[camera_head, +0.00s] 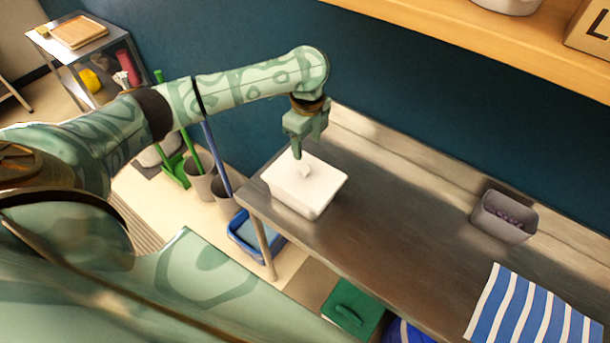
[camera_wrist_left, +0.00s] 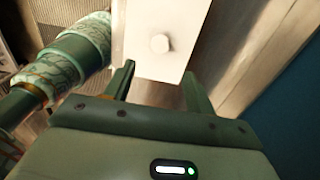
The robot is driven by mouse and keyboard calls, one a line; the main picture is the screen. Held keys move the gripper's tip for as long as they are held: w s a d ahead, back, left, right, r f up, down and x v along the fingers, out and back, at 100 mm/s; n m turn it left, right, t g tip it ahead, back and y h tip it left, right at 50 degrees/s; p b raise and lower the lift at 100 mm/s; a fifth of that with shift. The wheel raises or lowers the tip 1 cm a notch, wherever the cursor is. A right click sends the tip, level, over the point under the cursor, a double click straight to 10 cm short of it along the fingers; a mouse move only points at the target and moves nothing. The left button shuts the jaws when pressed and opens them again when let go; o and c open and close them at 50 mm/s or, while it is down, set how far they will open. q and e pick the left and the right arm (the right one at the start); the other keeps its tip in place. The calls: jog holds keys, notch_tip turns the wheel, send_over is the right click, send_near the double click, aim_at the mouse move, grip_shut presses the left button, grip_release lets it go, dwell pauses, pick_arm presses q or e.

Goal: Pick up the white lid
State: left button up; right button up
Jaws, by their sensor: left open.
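The white lid (camera_head: 322,178) covers a white rectangular container (camera_head: 310,208) at the left end of the metal table. A small round knob stands in the middle of the lid. My left gripper (camera_head: 298,150) is above the knob in the head view, pointing down, open and empty. In the left wrist view the lid (camera_wrist_left: 140,58) with its round knob (camera_wrist_left: 159,43) lies beyond the fingertips of my left gripper (camera_wrist_left: 157,82). The fingers are apart with nothing between them, and the knob is ahead of them. My right gripper is not in view.
A grey bin with dark beans (camera_head: 507,212) stands on the metal table (camera_head: 400,235) to the right. A blue-and-white striped cloth (camera_head: 535,310) lies nearer. The table between the lid and bin is clear. A wooden shelf (camera_head: 480,45) hangs above.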

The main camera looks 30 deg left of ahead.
pick_arm(q)
send_over(304, 167)
jog(key=f, duration=0.2)
jog(key=f+b, duration=0.1)
jog(key=f, duration=0.1)
jog(key=shift+d+f, duration=0.1)
jog(key=shift+d, duration=0.15)
jog(key=f, duration=0.1)
jog(key=f+b, duration=0.1)
jog(key=f, duration=0.3)
jog(key=shift+a+f+b, duration=0.25)
jog(key=shift+b, duration=0.05)
jog(key=shift+r, duration=0.1)
jog(key=c, duration=1)
